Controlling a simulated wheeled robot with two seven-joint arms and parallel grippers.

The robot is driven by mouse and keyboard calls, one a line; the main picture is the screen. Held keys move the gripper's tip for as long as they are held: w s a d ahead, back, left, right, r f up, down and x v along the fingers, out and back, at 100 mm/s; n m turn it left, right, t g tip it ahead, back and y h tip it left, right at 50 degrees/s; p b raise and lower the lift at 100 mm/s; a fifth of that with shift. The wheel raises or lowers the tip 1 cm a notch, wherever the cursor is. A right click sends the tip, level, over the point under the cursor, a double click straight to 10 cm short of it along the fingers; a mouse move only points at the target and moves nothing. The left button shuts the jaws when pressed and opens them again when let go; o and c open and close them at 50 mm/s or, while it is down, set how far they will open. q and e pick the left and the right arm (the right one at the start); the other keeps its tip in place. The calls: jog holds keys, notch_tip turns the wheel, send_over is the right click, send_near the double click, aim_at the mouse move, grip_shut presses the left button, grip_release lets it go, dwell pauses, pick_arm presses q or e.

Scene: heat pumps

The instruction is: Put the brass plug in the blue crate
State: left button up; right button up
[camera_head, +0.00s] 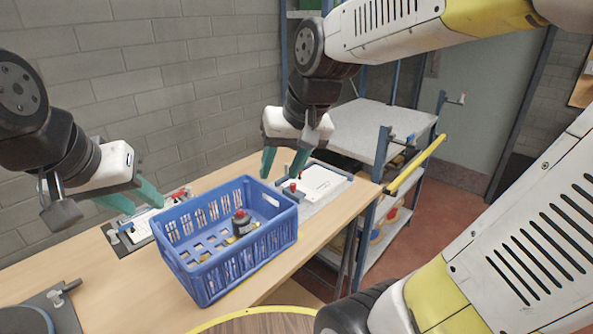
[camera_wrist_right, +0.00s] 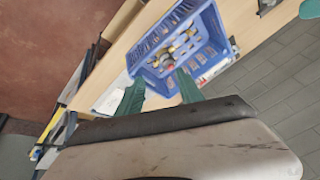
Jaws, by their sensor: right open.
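The blue crate (camera_head: 236,264) stands on the wooden table and also shows in the right wrist view (camera_wrist_right: 146,60). Inside it are a dark cylinder with a red top (camera_head: 242,224) and several small yellowish pieces (camera_head: 231,239). I cannot tell whether one of these is the brass plug, and I make out no brass plug elsewhere. My right gripper (camera_head: 281,172) has its teal fingers apart, with nothing between them, above the table beyond the crate's far right side.
A white plate fixture with a red knob (camera_head: 318,182) lies behind the crate on the right. Another fixture (camera_head: 143,229) lies at the back left, and a dark plate (camera_head: 58,311) at the front left. A shelf rack (camera_head: 362,128) stands beyond the table.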

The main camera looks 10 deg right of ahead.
jog(key=s+d+t, duration=0.1)
jog(key=s+d, duration=0.3)
jog(key=s, duration=0.2)
jog(key=shift+s+r+t, duration=0.25)
jog(key=shift+r+t, duration=0.15)
jog(key=shift+r, duration=0.05)
